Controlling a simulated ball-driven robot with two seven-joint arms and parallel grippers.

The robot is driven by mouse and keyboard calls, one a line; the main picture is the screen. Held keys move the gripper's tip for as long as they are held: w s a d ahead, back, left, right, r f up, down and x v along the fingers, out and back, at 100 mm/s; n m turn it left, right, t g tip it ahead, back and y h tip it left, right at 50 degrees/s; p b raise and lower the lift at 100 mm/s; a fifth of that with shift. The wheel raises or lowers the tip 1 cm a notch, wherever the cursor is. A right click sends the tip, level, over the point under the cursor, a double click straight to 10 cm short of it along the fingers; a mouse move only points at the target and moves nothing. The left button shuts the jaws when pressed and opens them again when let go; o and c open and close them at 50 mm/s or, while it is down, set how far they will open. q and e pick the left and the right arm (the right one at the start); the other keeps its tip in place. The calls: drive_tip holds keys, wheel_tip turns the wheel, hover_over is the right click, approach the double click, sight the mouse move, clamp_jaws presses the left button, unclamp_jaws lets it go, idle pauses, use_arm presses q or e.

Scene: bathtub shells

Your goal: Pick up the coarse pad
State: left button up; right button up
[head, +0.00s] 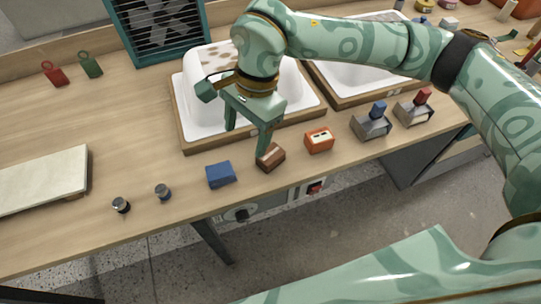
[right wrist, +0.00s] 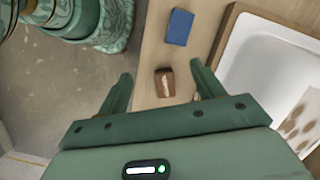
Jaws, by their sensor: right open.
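Three small pads lie in a row along the front of the wooden bench: a blue one (head: 220,174), a brown one with a pale mark (head: 271,157) and an orange one with a pale label (head: 319,140). I cannot tell for certain which is the coarse pad. My right gripper (head: 246,140) points down, open, by the brown pad; one finger partly overlaps it in the head view. In the right wrist view the brown pad (right wrist: 165,82) shows between the open fingers (right wrist: 162,70), not gripped. The blue pad (right wrist: 180,27) lies beyond. My left gripper is not in view.
A white tub shell in a wooden tray (head: 185,130) stands behind the gripper, with another tray (head: 350,98) to its right. Two grey tools (head: 371,126) stand right of the pads. Two dark knobs (head: 163,191) and a pale slab (head: 45,178) lie left. The bench's front edge is close.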

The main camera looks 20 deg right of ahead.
drive_tip(key=w+d+r+h, duration=0.1)
drive_tip(key=w+d+h, duration=0.15)
drive_tip(key=d, duration=0.25)
drive_tip(key=b, duration=0.3)
hover_over(271, 154)
drive_tip(key=shift+m+t, duration=0.4)
drive_tip(key=f, duration=1)
drive_tip(key=shift+a, duration=0.2)
wheel_tip(271, 154, down, 6)
drive_tip(key=shift+d+r+b, duration=0.1)
drive_tip(key=shift+d+b, duration=0.05)
drive_tip(key=shift+b, duration=0.9)
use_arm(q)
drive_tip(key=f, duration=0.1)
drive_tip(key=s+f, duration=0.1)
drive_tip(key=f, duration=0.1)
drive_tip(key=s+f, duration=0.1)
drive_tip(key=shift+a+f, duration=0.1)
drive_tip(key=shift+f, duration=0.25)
use_arm(e)
drive_tip(key=shift+c, duration=0.4)
drive_tip(key=c, duration=1)
